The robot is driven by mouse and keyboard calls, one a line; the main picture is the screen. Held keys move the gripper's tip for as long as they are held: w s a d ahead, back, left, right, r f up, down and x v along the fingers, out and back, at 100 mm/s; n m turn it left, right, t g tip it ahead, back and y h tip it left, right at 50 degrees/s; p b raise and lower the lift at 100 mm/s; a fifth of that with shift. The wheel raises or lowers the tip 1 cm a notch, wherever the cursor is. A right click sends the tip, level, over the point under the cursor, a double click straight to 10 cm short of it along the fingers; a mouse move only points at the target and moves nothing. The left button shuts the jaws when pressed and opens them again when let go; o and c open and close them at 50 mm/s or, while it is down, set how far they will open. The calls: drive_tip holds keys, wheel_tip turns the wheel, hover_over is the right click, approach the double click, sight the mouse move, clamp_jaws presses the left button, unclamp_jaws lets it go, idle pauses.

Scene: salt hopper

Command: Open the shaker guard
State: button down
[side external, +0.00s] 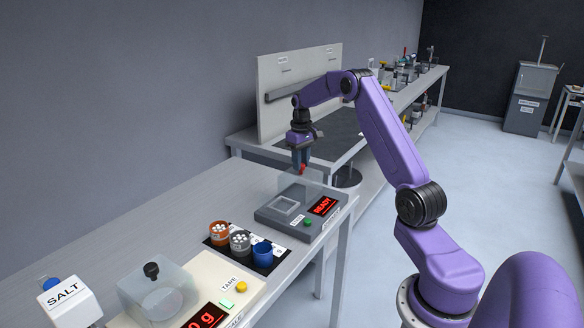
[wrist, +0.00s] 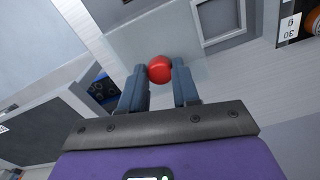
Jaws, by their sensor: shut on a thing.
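The shaker (side external: 275,217) is a grey box on the bench, with a square recessed plate (side external: 285,206), a red READY display (side external: 322,206) and a green button. A clear guard panel (side external: 314,184) stands up at its rear edge. A red ball knob (side external: 302,169) is at the top of the guard. My gripper (side external: 301,166) points down from above, shut on this knob. In the wrist view the red knob (wrist: 159,69) is between the two fingertips (wrist: 160,72), and part of the shaker (wrist: 228,22) shows beyond.
A dark mat holds an orange-topped jar (side external: 219,233), a grey jar (side external: 240,242) and a blue cup (side external: 263,253), in front of the shaker. Nearer are a scale with a clear cover (side external: 155,290) and a salt hopper (side external: 67,303). The bench behind them is bare.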

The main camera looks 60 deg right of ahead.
drive_tip(key=shift+d, duration=0.8)
drive_tip(key=c, duration=0.8)
unclamp_jaws()
wheel_tip(320, 180, up, 18)
drive_tip(key=shift+f, duration=0.25)
drive_tip(key=shift+a, duration=0.1)
